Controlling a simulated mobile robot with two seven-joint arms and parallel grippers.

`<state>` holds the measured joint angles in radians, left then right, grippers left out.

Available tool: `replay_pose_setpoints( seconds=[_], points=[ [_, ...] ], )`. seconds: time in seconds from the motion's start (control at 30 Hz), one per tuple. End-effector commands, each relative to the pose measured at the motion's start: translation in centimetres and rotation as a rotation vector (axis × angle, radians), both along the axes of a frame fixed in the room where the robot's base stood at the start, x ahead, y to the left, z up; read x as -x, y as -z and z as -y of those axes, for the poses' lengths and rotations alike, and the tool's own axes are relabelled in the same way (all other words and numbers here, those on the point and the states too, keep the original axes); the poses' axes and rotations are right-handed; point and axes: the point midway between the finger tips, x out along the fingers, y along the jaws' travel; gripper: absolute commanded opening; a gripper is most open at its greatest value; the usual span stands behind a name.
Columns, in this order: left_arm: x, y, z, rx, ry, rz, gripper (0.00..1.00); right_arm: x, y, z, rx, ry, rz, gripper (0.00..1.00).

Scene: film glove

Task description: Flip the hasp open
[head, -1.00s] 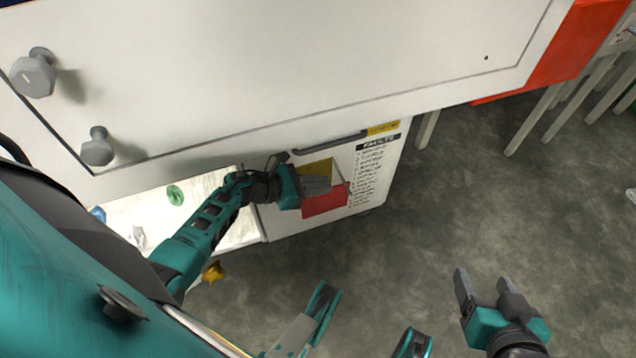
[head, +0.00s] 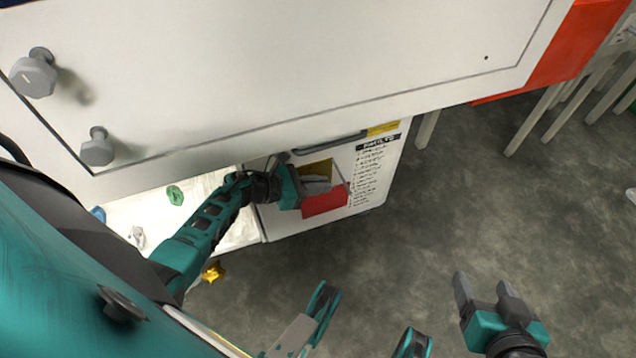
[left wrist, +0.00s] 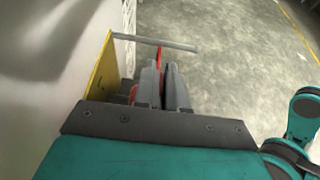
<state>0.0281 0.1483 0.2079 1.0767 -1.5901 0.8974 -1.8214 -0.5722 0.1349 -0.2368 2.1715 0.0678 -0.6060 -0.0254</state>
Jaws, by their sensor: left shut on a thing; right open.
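What looks like the hasp is a red plate (head: 326,200) beside a yellow panel (head: 317,168) on the white cabinet door. My left gripper (head: 318,184) is at it, its grey fingers shut between the yellow panel and the red plate. In the left wrist view the fingers (left wrist: 163,88) are close together, with red showing beside and beyond them. The yellow panel (left wrist: 101,72) stands to their left and a grey bar (left wrist: 150,42) crosses beyond them. The exact grip is hidden by the fingers. My right gripper (head: 482,288) is open and empty above the floor.
A large white panel (head: 270,65) with two grey knobs (head: 97,147) overhangs the door. A dark handle (head: 330,141) and a printed list (head: 372,170) are near the hasp. An open white compartment (head: 235,232) lies left of the door. Grey floor (head: 440,215) is clear to the right.

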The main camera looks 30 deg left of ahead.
Motion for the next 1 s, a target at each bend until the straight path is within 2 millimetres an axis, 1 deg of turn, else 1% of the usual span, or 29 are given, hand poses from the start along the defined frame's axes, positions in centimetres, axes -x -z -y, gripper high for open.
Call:
replay_pose_setpoints(
  seconds=[0.43,0.63,0.77,1.0],
  points=[
    [0.0,0.0,-0.1,-0.001,-0.001,-0.001,0.0,-0.2,-0.1,0.0,0.0,0.0,0.004,0.68],
    [0.3,0.0,0.2,-0.018,-0.001,0.014,0.0,-0.4,-0.3,-0.1,0.0,-0.001,0.01,0.68],
    [0.8,0.1,0.8,-0.058,0.001,0.045,0.0,-0.4,-0.3,-0.1,-0.001,-0.002,0.01,0.68],
    [2.3,0.5,2.5,-0.18,0.0,0.149,0.0,-0.4,-0.3,-0.1,-0.001,-0.002,0.009,0.68]
  ],
)
